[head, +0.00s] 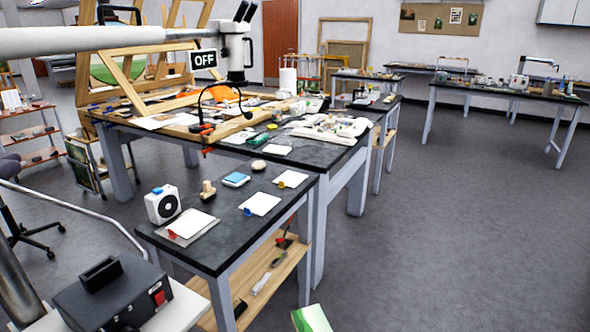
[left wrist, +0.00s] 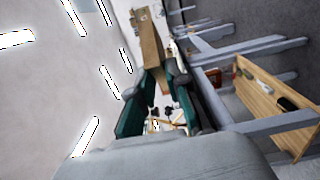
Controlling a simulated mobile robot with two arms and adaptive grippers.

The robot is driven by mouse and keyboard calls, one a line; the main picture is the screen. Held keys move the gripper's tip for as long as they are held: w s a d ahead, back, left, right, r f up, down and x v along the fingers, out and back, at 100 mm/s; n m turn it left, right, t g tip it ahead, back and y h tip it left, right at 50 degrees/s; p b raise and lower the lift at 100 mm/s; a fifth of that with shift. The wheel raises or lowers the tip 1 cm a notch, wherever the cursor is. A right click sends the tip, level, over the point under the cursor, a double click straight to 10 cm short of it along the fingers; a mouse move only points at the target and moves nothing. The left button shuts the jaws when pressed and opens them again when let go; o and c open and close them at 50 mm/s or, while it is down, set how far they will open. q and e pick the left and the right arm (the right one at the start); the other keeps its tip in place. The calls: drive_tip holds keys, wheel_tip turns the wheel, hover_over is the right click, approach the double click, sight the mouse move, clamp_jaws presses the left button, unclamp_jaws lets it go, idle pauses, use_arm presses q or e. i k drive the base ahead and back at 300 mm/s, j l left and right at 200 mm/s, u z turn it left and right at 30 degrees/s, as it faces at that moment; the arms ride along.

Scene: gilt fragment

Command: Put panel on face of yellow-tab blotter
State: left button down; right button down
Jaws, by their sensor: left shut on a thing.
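The yellow-tab blotter (head: 291,178) is a white sheet with a small yellow tab, lying flat at the right of the near black table (head: 225,245). A blue-tab blotter (head: 260,204) and a red-tab blotter (head: 192,225) lie nearer. In the left wrist view my left gripper (left wrist: 161,72) is shut on a thin wooden piece, which I take as the panel (left wrist: 150,40). A green-faced corner with a pale edge, likely the same panel (head: 312,319), shows at the bottom of the head view, apart from the table. My right gripper is not in view.
A microscope (head: 236,45) overhangs the cluttered far table. A black box (head: 110,292) sits at lower left. The floor at right is free.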

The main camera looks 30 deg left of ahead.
sight(291, 178)
drive_tip(key=i+l+u, duration=0.1)
drive_tip(key=i+u, duration=0.3)
drive_tip(key=i+l+u, duration=0.35)
drive_tip(key=i, duration=0.25)
drive_tip(key=i+l+u, duration=0.25)
drive_tip(key=i+u, duration=0.15)
drive_tip(key=i+l+u, duration=0.8)
drive_tip(key=l, duration=0.3)
drive_tip(key=i+l+u, duration=0.1)
drive_tip(key=l+u, duration=0.3)
drive_tip(key=l, duration=0.3)
drive_tip(key=l+u, duration=0.4)
drive_tip(key=l, duration=0.35)
drive_tip(key=l+u, duration=0.35)
drive_tip(key=l, duration=0.5)
